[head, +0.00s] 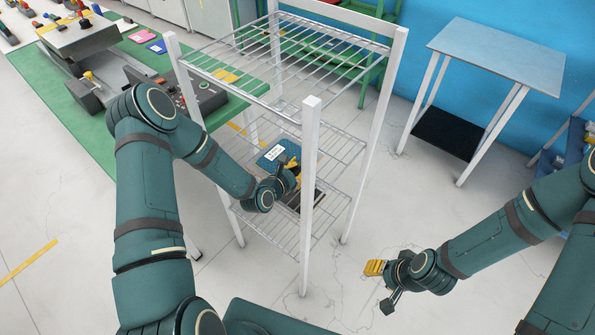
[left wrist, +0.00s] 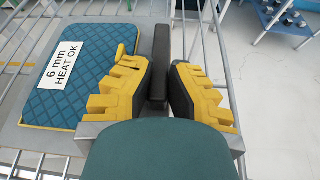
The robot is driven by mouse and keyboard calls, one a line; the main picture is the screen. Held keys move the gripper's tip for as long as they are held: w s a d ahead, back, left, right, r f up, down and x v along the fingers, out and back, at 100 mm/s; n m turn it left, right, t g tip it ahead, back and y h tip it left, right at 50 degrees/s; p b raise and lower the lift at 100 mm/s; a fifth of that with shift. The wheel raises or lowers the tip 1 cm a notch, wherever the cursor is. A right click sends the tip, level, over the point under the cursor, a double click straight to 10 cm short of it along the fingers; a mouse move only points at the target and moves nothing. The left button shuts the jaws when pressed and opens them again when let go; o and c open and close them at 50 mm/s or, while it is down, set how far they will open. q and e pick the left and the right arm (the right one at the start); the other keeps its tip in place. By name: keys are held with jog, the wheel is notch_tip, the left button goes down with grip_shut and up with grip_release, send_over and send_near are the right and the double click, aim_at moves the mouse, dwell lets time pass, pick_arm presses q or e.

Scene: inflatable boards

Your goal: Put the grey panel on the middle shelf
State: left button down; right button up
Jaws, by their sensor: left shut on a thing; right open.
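My left gripper (head: 287,182) is inside the white rack, at the level of its middle shelf (head: 340,150). My right gripper (head: 381,287) is open and empty, right of the rack.
The rack's wire top shelf (head: 270,50) is over the middle one, and a lower wire shelf (head: 275,220) is beneath. White posts (head: 371,120) stand at the corners. A green workbench (head: 85,130) is left, a grey table (head: 500,55) back right.

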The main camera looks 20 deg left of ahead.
pick_arm(q)
jog(key=c, duration=1.1)
grip_release()
jog(key=shift+f, duration=0.1)
jog(key=v, duration=1.2)
jog(key=shift+p, duration=0.35)
